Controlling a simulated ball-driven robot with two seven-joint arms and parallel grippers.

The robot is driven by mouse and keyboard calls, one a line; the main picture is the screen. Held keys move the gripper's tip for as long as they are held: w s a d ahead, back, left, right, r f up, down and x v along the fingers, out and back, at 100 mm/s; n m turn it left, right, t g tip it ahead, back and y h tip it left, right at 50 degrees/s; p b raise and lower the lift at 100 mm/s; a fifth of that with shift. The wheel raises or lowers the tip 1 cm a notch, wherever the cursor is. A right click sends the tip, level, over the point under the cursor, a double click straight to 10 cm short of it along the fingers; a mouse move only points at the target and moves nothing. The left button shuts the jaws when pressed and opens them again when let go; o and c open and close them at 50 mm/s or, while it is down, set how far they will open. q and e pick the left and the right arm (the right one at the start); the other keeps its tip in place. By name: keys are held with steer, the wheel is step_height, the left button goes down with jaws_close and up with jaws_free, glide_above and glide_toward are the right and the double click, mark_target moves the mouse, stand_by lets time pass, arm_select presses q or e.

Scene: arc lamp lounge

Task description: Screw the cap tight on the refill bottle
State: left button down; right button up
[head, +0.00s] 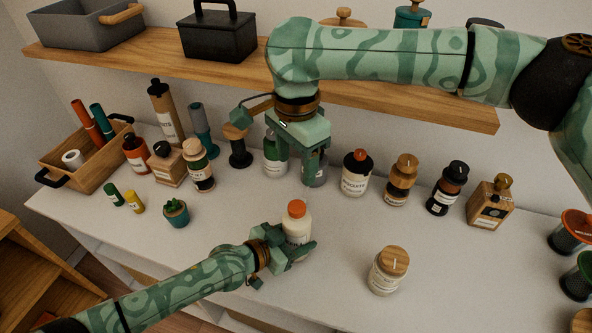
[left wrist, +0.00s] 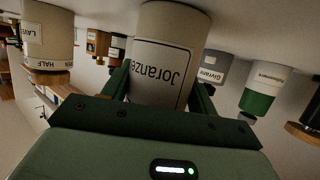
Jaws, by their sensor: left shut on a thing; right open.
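A white bottle (head: 297,228) with an orange cap (head: 296,208) stands upright near the middle of the white counter; I take it for the refill bottle. The cap sits on its top; I cannot tell how tight it is. My left gripper (head: 288,243) is shut around the bottle's body from the left. In the left wrist view the bottle (left wrist: 165,55) is between the fingers, its label upside down and its cap out of frame. My right gripper (head: 298,172) is open and empty, pointing down above and behind the cap, apart from it.
Several bottles line the counter's back, including a red-capped one (head: 355,173) and a green-and-white one (head: 274,158) behind my right gripper. A wooden-lidded jar (head: 388,270) stands front right, a potted plant (head: 175,212) left. A wooden shelf (head: 150,45) runs above.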

arm_select(q)
steer(key=shift+c, duration=1.8)
jaws_free()
steer(key=p+v, duration=0.3)
steer(key=v, duration=1.3)
steer(key=shift+s+a, duration=0.15)
